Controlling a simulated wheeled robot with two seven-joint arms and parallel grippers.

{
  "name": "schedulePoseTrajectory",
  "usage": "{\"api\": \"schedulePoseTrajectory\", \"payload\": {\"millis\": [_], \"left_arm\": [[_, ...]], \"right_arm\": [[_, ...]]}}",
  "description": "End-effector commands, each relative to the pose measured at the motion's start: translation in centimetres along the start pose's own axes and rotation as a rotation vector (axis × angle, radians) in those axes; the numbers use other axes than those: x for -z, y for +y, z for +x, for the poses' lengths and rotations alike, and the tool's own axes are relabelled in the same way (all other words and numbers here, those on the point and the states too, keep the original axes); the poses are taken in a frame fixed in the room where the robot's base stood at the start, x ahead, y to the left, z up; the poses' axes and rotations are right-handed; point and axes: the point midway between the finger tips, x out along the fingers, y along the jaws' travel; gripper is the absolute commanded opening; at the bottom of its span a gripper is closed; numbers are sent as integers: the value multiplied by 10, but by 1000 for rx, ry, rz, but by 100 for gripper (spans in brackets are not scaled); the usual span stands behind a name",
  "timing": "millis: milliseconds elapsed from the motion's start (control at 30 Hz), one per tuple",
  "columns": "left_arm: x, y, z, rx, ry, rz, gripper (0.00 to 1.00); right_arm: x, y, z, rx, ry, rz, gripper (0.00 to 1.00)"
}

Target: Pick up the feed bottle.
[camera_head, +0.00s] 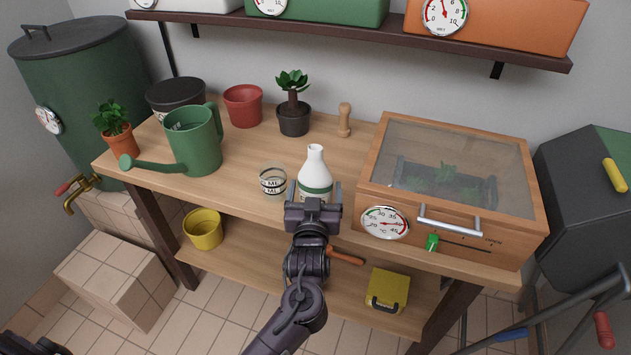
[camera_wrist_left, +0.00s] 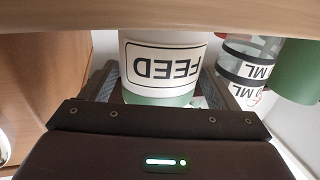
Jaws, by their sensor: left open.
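The feed bottle (camera_head: 315,168), white with a green lower band and a narrow neck, stands upright on the wooden bench near its front edge. In the left wrist view the bottle (camera_wrist_left: 165,60) shows its FEED label upside down. My left gripper (camera_head: 314,190) is at the bottle's front side, low down. Its jaws are open, with one finger to each side of the bottle. I cannot tell whether either finger touches it. The gripper hides the bottle's lower front in the head view. My right gripper is not in view.
A glass measuring cup (camera_head: 273,180) stands just left of the bottle. A wooden propagator box (camera_head: 400,235) with a dial stands close on the right. A green watering can (camera_head: 193,140) is further left. Pots and a wooden dibber (camera_head: 345,120) stand behind. The bench (camera_head: 240,205) has a lower shelf.

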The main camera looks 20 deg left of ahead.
Motion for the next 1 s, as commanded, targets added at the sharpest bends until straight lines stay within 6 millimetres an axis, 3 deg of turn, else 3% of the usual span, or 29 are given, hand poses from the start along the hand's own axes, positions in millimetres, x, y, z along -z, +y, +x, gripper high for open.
{"api": "schedulePoseTrajectory", "payload": {"millis": [200, 467, 867, 1000], "left_arm": [[3, 0, 29, 0, 1, 1, 82], [2, 0, 32, -1, -1, 0, 82], [2, 0, 32, -1, 0, 0, 32], [5, 0, 32, -1, 5, -1, 30]], "right_arm": [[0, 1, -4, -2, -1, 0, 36], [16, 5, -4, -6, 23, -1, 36], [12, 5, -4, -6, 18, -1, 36], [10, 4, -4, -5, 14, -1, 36]]}}
